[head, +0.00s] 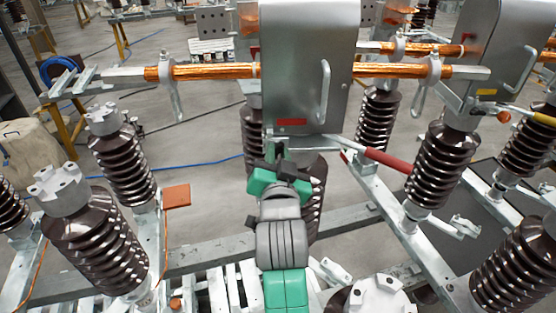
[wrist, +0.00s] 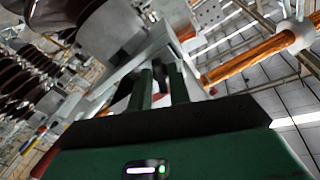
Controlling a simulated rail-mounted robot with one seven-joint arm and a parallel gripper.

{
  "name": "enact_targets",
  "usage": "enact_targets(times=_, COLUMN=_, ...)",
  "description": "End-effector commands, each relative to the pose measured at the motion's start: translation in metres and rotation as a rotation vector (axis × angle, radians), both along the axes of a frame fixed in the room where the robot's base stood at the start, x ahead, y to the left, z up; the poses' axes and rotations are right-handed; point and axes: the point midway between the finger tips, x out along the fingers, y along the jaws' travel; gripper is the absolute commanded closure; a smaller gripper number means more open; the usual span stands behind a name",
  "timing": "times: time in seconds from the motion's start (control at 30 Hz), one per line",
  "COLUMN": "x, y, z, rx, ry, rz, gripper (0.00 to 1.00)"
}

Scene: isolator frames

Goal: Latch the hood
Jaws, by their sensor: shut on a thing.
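The hood (head: 300,70) is a grey metal box in the upper middle of the head view, with a vertical handle (head: 323,92) and a red label on its front. It sits over the copper-wrapped bar. My gripper (head: 280,155) is just below the hood's lower edge, pointing up at it. Its fingers are shut on a small part at that edge, seemingly the hood latch, which the fingers mostly hide. In the wrist view the two dark fingers (wrist: 163,82) stand close together against a grey metal surface. Whether the latch is engaged cannot be seen.
Copper-wrapped bars (head: 205,71) run out on both sides of the hood. Brown ribbed insulators (head: 122,165) stand left and right of my arm. A second hood (head: 505,60) is at the upper right. A red-ended rod (head: 385,160) slants right of my gripper. Grey floor shows at left.

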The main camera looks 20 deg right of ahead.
Motion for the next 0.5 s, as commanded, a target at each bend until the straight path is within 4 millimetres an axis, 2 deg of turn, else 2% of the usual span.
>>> enact_targets(times=0.5, x=0.0002, y=0.0010, z=-0.0013, rx=0.459, ry=-0.170, rz=0.001, gripper=1.00)
